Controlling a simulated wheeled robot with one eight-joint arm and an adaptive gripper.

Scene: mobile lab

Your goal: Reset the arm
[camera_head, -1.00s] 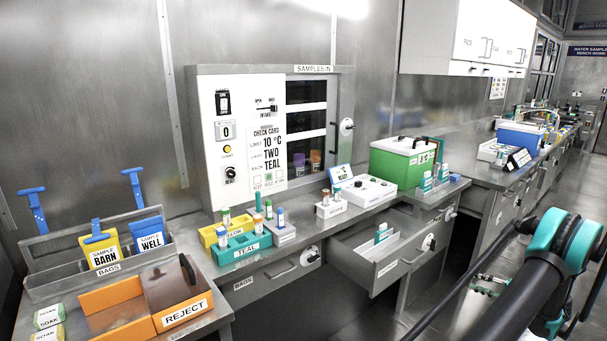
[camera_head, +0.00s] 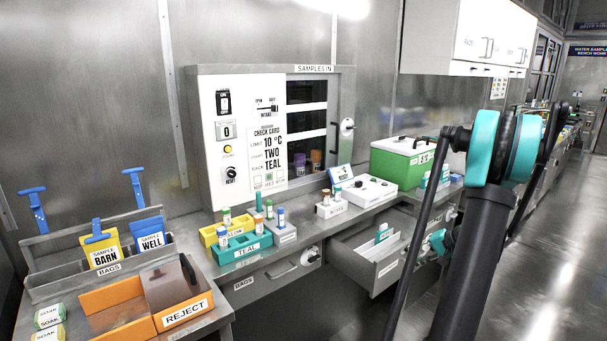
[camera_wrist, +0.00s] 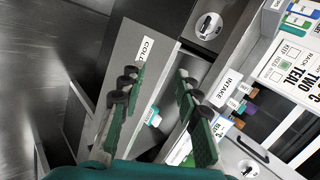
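My arm (camera_head: 484,235) rises at the right of the head view, in front of the bench. My gripper shows in the wrist view (camera_wrist: 157,80), with its two green fingers apart and nothing visible gripped between them. The fingers appear over the grey front labelled COLD (camera_wrist: 146,50), seen tilted; distance is hard to tell. In the head view my arm hides part of the bench, and I cannot make out the gripper's fingers clearly.
An open drawer (camera_head: 362,268) juts out left of my arm. The green cool box (camera_head: 398,163), teal rack (camera_head: 242,247) and orange REJECT bin (camera_head: 182,315) stand on the bench. A white wall cupboard (camera_head: 470,35) hangs above. The floor (camera_head: 555,290) at the right is clear.

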